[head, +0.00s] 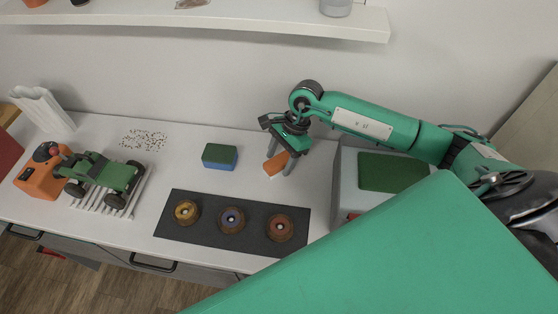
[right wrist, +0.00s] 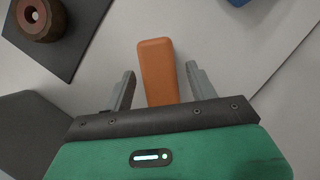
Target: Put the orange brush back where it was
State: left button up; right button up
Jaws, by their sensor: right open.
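The orange brush (head: 275,163) lies on the white counter, right of a green and blue sponge-like block. In the right wrist view the orange brush (right wrist: 158,72) shows as a plain orange block between and beyond the two fingers. My right gripper (head: 279,169) is open and right at the brush, with a finger on each side. In the right wrist view my right gripper (right wrist: 160,85) shows small gaps between its fingers and the brush, so it is not clamped. My left gripper is not in view.
A dark mat (head: 205,226) with several round brown pieces lies in front of the brush. The green and blue block (head: 220,157) stands to the left. A shelf hangs above the counter.

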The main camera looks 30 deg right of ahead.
jog(key=b+v, duration=0.2)
jog(key=v, duration=0.7)
jog(key=shift+d+r+b, duration=0.15)
jog(key=shift+r+b, duration=0.2)
jog(key=shift+d+r, duration=0.2)
jog(key=shift+r, duration=0.3)
